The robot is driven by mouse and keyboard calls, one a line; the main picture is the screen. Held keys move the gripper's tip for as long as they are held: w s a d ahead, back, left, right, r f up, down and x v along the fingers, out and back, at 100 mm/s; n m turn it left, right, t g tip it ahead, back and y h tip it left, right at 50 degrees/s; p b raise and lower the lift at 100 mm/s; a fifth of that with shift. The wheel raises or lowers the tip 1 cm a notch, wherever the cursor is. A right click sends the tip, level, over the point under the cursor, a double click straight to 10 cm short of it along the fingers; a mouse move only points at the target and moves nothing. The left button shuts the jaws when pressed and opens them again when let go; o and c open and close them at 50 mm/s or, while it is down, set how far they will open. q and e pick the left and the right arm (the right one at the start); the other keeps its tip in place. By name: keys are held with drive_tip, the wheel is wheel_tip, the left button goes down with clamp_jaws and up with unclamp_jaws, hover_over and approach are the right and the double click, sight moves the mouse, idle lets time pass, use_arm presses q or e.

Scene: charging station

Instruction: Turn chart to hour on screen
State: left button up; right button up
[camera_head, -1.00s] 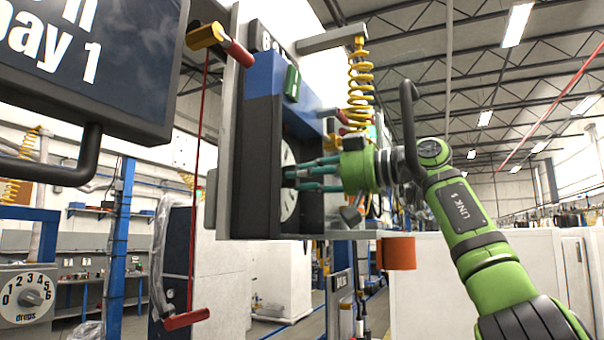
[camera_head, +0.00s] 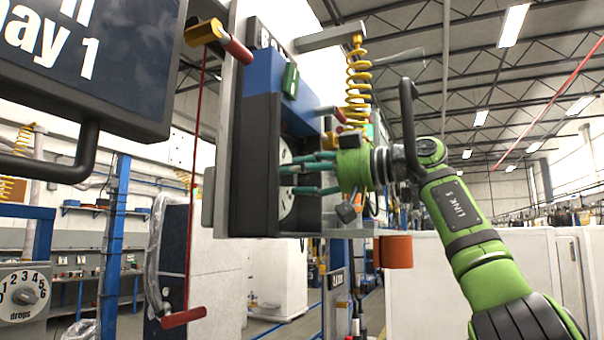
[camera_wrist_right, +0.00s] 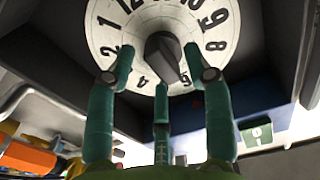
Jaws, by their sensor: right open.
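A round white chart dial (camera_head: 288,207) with black numbers sits recessed in a dark box with a blue top (camera_head: 265,80). In the right wrist view the dial (camera_wrist_right: 215,30) shows numbers around a dark central knob (camera_wrist_right: 165,55). My right gripper (camera_wrist_right: 160,82) is open, its green fingers spread in front of the dial near the knob. I cannot tell whether they touch it. In the head view the right gripper (camera_head: 287,175) reaches into the box from the right. The screen (camera_head: 90,60) at top left is cut off; only "bay 1" reads clearly. My left gripper is not in view.
A red pull handle (camera_head: 184,317) hangs on a cord left of the box. A yellow coil (camera_head: 358,85) hangs beside the box. An orange cylinder (camera_head: 396,251) is below my right gripper. A "drops" dial (camera_head: 24,296) is at lower left.

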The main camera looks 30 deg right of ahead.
drive_tip(key=v, duration=1.2)
idle(0.3)
